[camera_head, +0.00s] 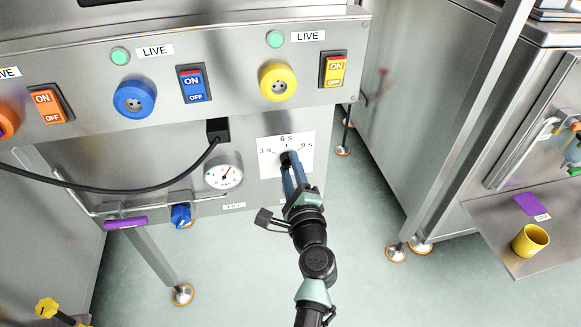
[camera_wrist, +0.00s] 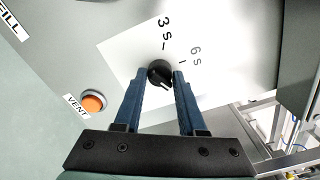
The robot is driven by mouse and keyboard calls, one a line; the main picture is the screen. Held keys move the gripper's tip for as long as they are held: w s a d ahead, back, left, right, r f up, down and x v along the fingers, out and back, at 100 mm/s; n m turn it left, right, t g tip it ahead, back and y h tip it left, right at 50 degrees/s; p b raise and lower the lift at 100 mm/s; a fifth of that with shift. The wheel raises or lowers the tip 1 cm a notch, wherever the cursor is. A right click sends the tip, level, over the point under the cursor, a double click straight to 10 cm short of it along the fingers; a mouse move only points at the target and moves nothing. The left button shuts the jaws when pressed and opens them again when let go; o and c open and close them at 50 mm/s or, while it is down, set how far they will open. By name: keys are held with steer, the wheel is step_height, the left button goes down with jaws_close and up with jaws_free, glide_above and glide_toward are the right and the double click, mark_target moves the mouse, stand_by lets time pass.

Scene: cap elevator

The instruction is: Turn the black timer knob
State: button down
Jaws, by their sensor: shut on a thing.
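The black timer knob (camera_wrist: 159,72) sits on a white dial plate (camera_head: 306,160) on the front of the steel panel. The plate reads 3 s, 6 s and 9 s. My gripper (camera_wrist: 160,76) reaches the knob with its two blue fingers, one on each side, and is shut on it. In the head view my gripper (camera_head: 290,168) comes from below, and its fingertips hide most of the knob. In the wrist view the 3 s and 6 s marks lie above and to the right of the knob. The knob's exact setting is hard to read.
An orange VENT button (camera_wrist: 93,103) is left of my gripper. A round gauge (camera_head: 224,176), a blue valve handle (camera_head: 181,215) and a black cable (camera_head: 120,189) are left of the dial. Sockets and switches line the panel above. Open floor lies below.

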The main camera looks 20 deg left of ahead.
steer(key=shift+f, duration=0.15)
steer(key=c, duration=0.5)
jaws_free()
steer(key=p+v, duration=0.2)
steer(key=v, duration=1.1)
